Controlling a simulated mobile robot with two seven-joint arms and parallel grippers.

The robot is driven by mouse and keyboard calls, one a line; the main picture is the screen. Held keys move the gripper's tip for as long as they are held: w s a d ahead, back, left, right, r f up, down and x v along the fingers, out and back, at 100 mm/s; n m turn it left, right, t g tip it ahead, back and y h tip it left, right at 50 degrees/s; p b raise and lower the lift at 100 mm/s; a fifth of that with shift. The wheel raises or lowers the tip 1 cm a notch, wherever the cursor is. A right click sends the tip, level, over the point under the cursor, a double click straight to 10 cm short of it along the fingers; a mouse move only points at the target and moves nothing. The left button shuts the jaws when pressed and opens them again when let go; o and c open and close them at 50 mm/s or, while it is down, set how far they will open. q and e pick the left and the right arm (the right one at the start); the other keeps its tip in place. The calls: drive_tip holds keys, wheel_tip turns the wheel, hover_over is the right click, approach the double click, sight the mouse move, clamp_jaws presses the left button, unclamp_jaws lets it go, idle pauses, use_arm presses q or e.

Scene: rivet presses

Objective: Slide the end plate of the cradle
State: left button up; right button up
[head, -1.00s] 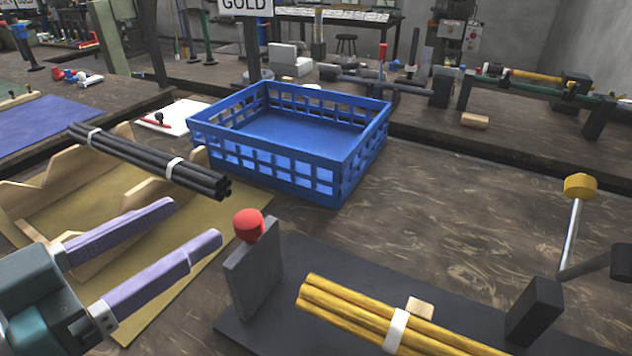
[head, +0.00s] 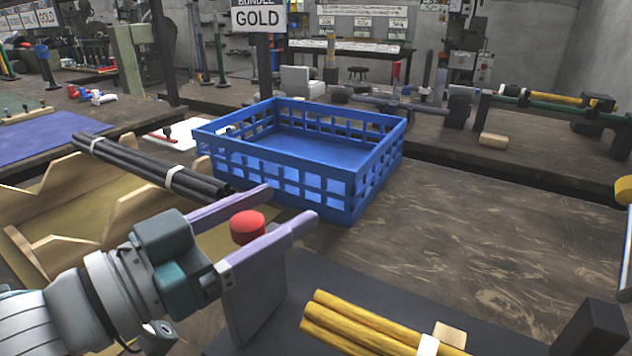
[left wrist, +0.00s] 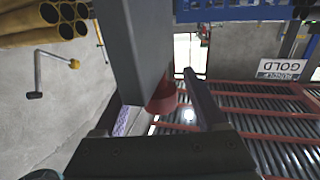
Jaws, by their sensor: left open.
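The cradle's end plate (head: 252,300) is an upright grey plate with a red knob (head: 248,227) on top, at the left end of a dark base (head: 480,312). Yellow rods (head: 365,320) with a white band lie beside it on the cradle. My left gripper (head: 290,205) is open at the knob: its two lavender fingers pass on either side of it, the nearer one hiding part of the plate's top. Contact cannot be told. The left wrist view shows the plate (left wrist: 136,45) and the red knob (left wrist: 162,97) between the fingers. My right gripper is not in view.
A blue crate (head: 345,206) stands behind the cradle. A black rod bundle (head: 150,165) rests on wooden supports (head: 75,185) at left. A wooden block (head: 450,334) lies by the yellow rods. The bench right of the crate is clear. A GOLD sign (head: 257,18) stands behind.

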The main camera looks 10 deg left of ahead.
use_arm(q)
drive_tip(key=shift+w+d, duration=0.1)
clamp_jaws()
idle(0.6)
idle(0.8)
